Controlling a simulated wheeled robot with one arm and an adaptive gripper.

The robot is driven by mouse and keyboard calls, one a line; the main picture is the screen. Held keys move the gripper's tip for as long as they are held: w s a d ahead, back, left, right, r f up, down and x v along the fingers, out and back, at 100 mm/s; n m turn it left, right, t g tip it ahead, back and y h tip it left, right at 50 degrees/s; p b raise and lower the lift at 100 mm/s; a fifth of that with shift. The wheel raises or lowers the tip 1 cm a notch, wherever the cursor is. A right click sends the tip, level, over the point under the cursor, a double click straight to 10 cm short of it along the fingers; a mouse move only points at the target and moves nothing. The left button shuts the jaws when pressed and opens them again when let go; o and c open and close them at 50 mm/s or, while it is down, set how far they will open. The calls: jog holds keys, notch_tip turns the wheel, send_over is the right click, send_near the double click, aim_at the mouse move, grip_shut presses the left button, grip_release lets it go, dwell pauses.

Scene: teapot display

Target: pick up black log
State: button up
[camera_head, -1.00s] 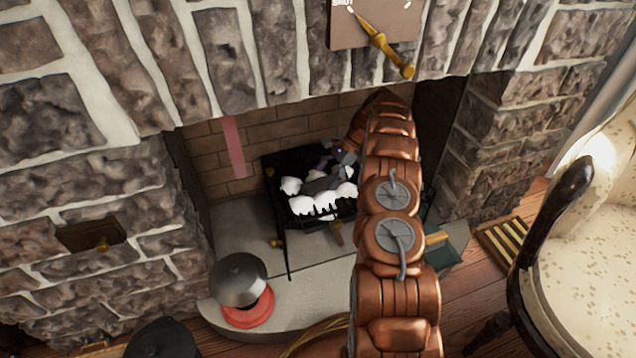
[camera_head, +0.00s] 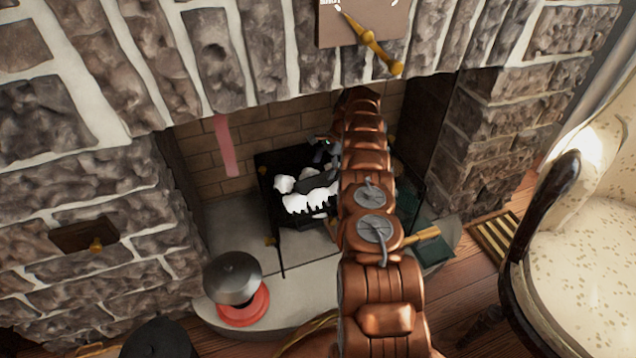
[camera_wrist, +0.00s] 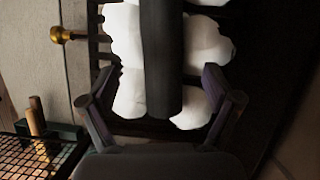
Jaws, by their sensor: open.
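The black log (camera_wrist: 161,60) lies across white lumps in a dark fireplace grate. In the wrist view it runs up and down the middle of the picture, between the two fingers of my gripper (camera_wrist: 163,90). The fingers are open, one on each side of the log, and not shut on it. I cannot tell how far above the log they are. In the head view the log (camera_head: 318,182) shows dark grey on top of the white lumps, and my gripper (camera_head: 322,150) is over its far end, partly hidden by my arm.
The white lumps (camera_head: 305,202) fill the black grate (camera_head: 262,170) inside the brick fireplace. A brass knob (camera_wrist: 57,34) sits beside the grate. A grey metal dome on a red base (camera_head: 245,308) stands on the hearth at left. A cream armchair (camera_head: 575,250) is at right.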

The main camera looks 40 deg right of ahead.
aim_at(321, 175)
jog(key=shift+d+b+x, duration=0.1)
jog(key=shift+b+x, duration=0.6)
jog(key=shift+x, duration=0.75)
jog(key=shift+d+b+x, duration=0.15)
jog(key=shift+b+x, duration=0.55)
jog(key=shift+x, duration=0.75)
jog(key=shift+w+f, duration=0.1)
jog(key=c, duration=1.4)
jog(key=shift+o, duration=0.2)
